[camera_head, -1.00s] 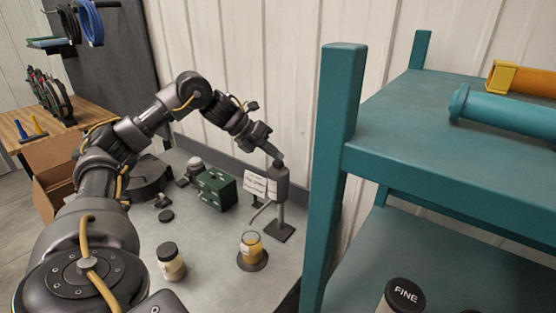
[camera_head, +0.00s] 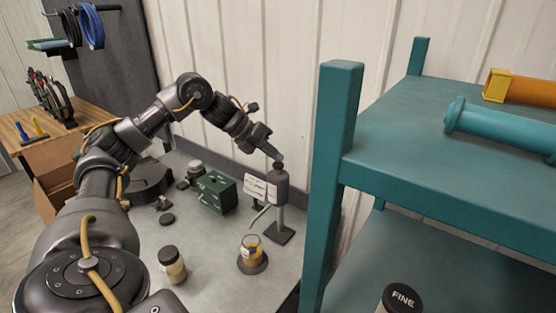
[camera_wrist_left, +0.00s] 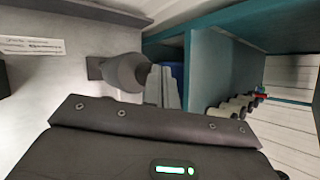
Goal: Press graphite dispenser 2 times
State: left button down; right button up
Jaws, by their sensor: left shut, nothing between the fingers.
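The graphite dispenser (camera_head: 280,187) is a dark grey cylinder on a thin post with a square foot, beside the wall. A small dark knob (camera_head: 278,165) shows on its top, and a thin spout points down to the left. My left gripper (camera_head: 274,156) is shut and empty, with its fingertips just above the knob; I cannot tell whether they touch. In the left wrist view the shut fingers (camera_wrist_left: 162,88) are beside a grey rounded body, likely the dispenser (camera_wrist_left: 127,72). A glass jar with amber contents (camera_head: 250,248) stands on a dark round base in front. My right gripper is out of view.
A green box (camera_head: 216,192) and a white label card (camera_head: 256,187) are left of the dispenser. A dark-lidded jar (camera_head: 172,265) stands nearer. A teal shelf post (camera_head: 335,180) rises close on the right, and a FINE jar (camera_head: 402,299) is below the shelf.

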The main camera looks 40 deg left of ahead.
aim_at(274, 163)
pick_arm(q)
jog(key=shift+r, duration=0.45)
jog(key=shift+r, duration=0.1)
notch_tip(274, 163, up, 5)
jog(key=p, duration=0.5)
dwell(2.3)
jog(key=shift+r, duration=0.1)
notch_tip(274, 163, up, 4)
jog(key=n+y+p, duration=0.1)
jog(key=n, duration=0.1)
jog(key=n+t+y, duration=0.1)
jog(key=n, duration=0.1)
jog(key=n+t+y+p, duration=0.1)
jog(key=n+y, duration=0.1)
jog(key=shift+s+d+f+p, duration=0.1)
jog(key=shift+d+f+p, duration=0.05)
jog(key=shift+f+p, duration=0.15)
jog(key=shift+d+r, duration=0.1)
